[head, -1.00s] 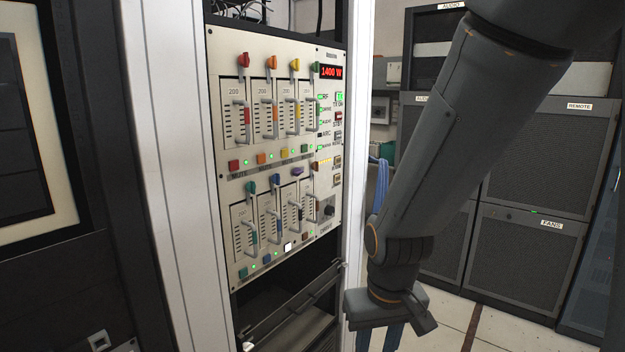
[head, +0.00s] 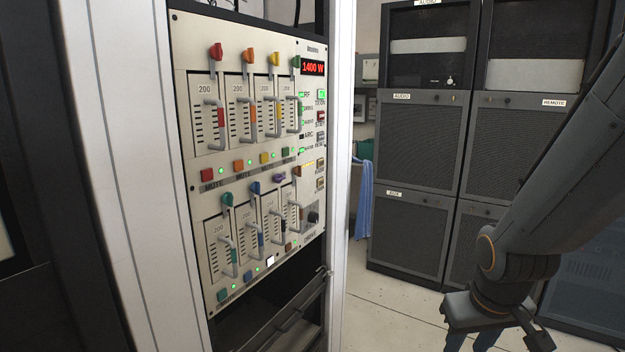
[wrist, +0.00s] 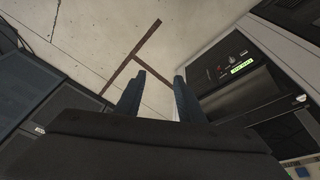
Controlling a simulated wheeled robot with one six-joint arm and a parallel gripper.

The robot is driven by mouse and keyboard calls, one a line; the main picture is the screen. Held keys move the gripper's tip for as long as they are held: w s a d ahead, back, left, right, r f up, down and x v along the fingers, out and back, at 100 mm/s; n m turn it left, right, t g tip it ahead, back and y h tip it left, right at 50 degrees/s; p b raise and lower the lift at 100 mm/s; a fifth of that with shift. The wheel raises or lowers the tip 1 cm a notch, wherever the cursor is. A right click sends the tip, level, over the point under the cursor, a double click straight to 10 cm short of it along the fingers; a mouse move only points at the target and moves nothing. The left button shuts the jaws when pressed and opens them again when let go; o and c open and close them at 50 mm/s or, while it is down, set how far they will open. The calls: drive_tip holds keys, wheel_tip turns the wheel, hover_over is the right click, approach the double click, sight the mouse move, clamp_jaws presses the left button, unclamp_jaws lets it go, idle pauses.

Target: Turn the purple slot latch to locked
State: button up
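The purple slot latch (head: 279,178) is on the lower row of the white panel (head: 318,130), above the third slot, between the blue latch (head: 254,187) and the brown latch (head: 297,171). Its knob lies tilted to the side, while its neighbours stand upright. My gripper (head: 475,343) hangs low at the right in the head view, well away from the panel, with its fingers cut off by the bottom edge. In the wrist view my gripper (wrist: 158,98) shows two fingers apart with nothing between them, over the floor. The latch is not in the wrist view.
Red, orange, yellow and green latches line the upper row. Bent handles stand out from the slots. A white rack post (head: 340,170) edges the panel. Dark cabinets (head: 418,145) stand behind. Bare floor (head: 385,295) lies between rack and arm.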

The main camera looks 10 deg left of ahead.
drive_tip(key=w+a+r+n+t+y, duration=0.2)
drive_tip(key=w+a+r+n+t, duration=0.3)
drive_tip(key=w, duration=0.5)
drive_tip(key=w+a+r+n+t+y, duration=0.3)
drive_tip(key=w+a+r+n, duration=0.4)
drive_tip(key=w, duration=0.3)
drive_tip(key=n+g+y, duration=0.4)
drive_tip(key=n+y, duration=0.8)
drive_tip(key=n, duration=0.5)
approach(281, 180)
drive_tip(key=shift+g, duration=0.3)
drive_tip(key=p+x, duration=0.1)
drive_tip(key=x, duration=0.6)
drive_tip(key=shift+w+a+r+p, duration=0.15)
drive_tip(key=shift+w+a+p, duration=0.1)
drive_tip(key=shift+p, duration=0.15)
drive_tip(key=shift+w+a, duration=0.15)
drive_tip(key=shift+a, duration=0.3)
clamp_jaws()
